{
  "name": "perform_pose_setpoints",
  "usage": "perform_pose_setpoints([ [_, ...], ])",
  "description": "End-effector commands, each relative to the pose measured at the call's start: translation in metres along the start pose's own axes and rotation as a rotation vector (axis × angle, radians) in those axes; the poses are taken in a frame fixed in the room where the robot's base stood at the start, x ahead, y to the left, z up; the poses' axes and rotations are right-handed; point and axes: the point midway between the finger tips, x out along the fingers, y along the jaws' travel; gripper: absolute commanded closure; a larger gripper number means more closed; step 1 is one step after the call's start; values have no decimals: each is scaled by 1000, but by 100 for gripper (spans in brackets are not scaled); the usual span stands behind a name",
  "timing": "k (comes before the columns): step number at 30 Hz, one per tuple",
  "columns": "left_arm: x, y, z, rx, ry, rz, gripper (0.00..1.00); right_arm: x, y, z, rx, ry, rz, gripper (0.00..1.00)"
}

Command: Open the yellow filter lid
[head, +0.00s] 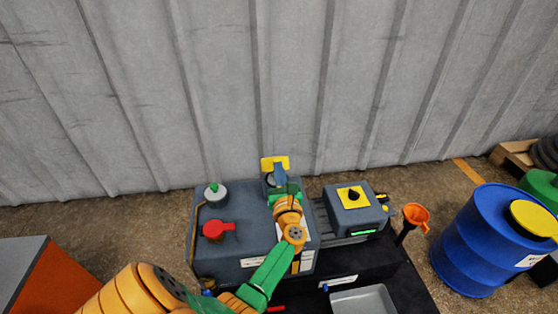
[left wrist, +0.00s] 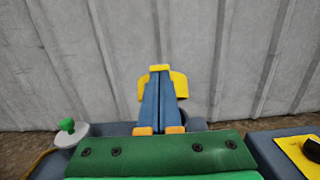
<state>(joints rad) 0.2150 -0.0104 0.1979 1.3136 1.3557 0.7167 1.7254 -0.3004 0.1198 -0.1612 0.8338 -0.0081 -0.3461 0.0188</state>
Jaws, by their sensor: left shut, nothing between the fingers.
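The yellow filter lid (head: 268,162) is at the back edge of the dark grey machine housing (head: 255,240). It looks tilted up above the filter opening, which is mostly hidden by my gripper. My left gripper (head: 279,170) reaches over the housing from the front, with its blue fingers right in front of the lid. In the left wrist view the fingers (left wrist: 160,72) are together and empty, and the yellow lid (left wrist: 179,85) shows behind them on both sides. I cannot tell whether they touch it. My right gripper is not in view.
A red handle (head: 216,229) and a white cap with a green knob (head: 214,193) sit left on the housing. A grey box with a yellow panel and black knob (head: 351,196), an orange funnel (head: 416,214) and a blue drum (head: 475,245) stand right. A corrugated wall (head: 290,80) closes the back.

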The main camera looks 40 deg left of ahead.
Motion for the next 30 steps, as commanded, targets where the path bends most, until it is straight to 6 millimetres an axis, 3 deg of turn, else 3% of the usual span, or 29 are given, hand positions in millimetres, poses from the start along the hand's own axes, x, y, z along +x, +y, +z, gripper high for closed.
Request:
perform_pose_setpoints([
  [1,4,0,18,-4,31,2,100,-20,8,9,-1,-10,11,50],
  [3,9,0,26,-4,88,2,100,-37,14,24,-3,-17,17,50],
  [10,33,-1,42,-8,306,1,100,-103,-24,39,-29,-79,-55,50],
  [13,45,-2,43,-11,399,0,100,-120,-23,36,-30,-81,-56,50],
  [19,66,-1,38,-5,506,-1,100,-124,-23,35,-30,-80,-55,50],
  [30,97,0,34,-4,502,1,100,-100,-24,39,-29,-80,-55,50],
])
